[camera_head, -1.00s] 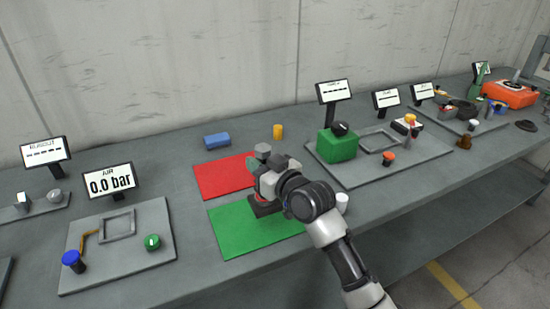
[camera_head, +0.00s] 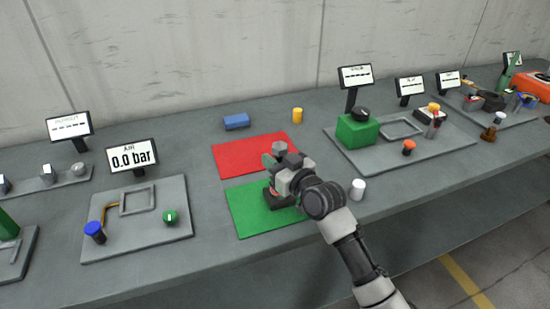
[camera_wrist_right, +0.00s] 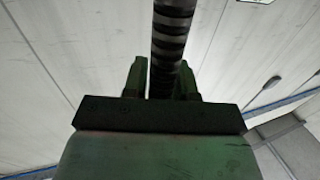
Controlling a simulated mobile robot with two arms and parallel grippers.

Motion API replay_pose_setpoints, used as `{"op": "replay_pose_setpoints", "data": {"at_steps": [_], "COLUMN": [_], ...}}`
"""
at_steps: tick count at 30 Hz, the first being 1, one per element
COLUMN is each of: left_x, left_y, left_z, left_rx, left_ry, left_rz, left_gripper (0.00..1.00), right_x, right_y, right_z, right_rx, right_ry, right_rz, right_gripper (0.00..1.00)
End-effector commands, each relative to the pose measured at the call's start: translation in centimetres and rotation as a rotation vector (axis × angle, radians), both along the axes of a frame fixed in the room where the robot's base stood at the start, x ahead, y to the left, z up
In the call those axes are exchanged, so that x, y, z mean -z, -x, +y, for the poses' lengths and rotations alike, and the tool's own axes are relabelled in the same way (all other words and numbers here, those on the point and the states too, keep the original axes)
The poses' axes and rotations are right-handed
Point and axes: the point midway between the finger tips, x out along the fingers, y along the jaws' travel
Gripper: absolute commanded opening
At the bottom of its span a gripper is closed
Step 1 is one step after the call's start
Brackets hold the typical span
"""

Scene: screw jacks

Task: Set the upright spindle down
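The spindle (camera_wrist_right: 172,40) is a dark, ridged threaded rod in the right wrist view. It runs upright between the two green fingers of my right gripper (camera_wrist_right: 160,80), which is shut on it. In the head view my right gripper (camera_head: 277,161) is over the green mat (camera_head: 244,214), and a grey block-like top (camera_head: 280,147) shows above it. Below the gripper, a dark base (camera_head: 280,198) with a red part stands on the green mat. The gripper and wrist hide most of the spindle, so whether it touches the base cannot be told. My left gripper is not in view.
A red mat (camera_head: 240,155) lies behind the green one. A white cylinder (camera_head: 357,188) stands close to the right of my arm. A blue block (camera_head: 236,122) and a yellow cylinder (camera_head: 297,115) stand behind. Panels with fixtures (camera_head: 138,235) (camera_head: 400,150) flank the mats.

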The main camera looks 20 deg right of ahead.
Motion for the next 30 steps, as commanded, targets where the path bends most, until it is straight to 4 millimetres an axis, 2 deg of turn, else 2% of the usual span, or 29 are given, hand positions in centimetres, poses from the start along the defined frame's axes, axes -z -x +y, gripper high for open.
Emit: {"op": "replay_pose_setpoints", "data": {"at_steps": [1,3,14,17,24,30], "left_x": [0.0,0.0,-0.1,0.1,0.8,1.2], "left_y": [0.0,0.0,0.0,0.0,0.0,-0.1], "left_z": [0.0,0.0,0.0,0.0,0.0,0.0], "left_rx": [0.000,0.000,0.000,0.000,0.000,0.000], "left_ry": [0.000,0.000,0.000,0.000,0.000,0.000], "left_rz": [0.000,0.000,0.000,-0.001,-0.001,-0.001], "left_gripper": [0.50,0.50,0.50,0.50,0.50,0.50], "right_x": [0.0,0.0,-0.2,-0.1,0.0,-0.1], "right_y": [0.0,0.0,0.3,1.6,6.5,9.8], "right_z": [0.0,0.0,-0.1,-0.6,-2.3,-3.6], "right_rx": [0.000,0.000,0.000,0.000,-0.001,0.000], "right_ry": [0.000,0.000,0.000,0.001,0.003,0.002], "right_rz": [0.000,0.000,0.001,0.002,0.002,0.002], "right_gripper": [0.35,0.45,0.45,0.45,0.45,0.45]}}
